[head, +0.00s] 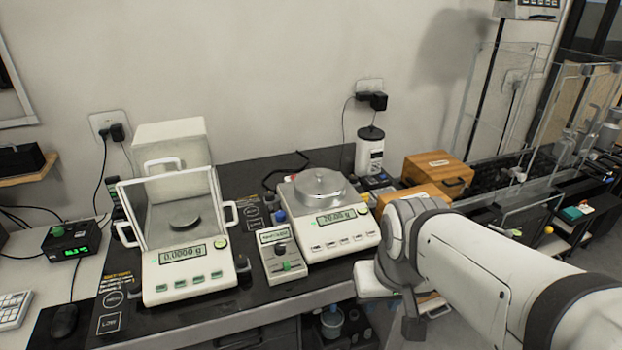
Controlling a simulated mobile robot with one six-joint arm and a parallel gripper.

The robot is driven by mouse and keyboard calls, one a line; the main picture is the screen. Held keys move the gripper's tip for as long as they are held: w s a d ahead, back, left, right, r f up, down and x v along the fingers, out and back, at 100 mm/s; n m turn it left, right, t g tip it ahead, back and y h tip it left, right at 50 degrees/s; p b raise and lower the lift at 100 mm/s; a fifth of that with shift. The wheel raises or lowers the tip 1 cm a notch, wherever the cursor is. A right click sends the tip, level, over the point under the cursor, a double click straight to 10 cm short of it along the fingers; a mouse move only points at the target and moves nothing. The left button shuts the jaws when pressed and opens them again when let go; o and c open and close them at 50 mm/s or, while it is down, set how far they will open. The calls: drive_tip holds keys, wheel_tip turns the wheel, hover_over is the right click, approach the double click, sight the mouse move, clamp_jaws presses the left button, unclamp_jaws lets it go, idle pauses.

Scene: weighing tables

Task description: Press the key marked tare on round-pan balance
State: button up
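The round-pan balance (330,237), white, stands on the dark bench top at the middle of the head view. A shiny round metal pan sits on top, with a metal piece on it. Its lit display (336,217) seems to read about 20 g. A row of small keys (340,247) lies along its front; their markings are too small to read. My arm comes in from the right, its wrist just right of the balance's front corner. My gripper (411,326) shows only partly as a dark piece below the wrist, apart from the keys; its fingers are not clear.
Left stands another balance (190,283) with a glass shield, reading 0.0000 g. A small grey box (283,263) with a display sits between the balances. A wooden box (438,170) and white cylinder (369,152) stand behind my wrist. The bench's front edge runs below.

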clamp_jaws()
idle(1.4)
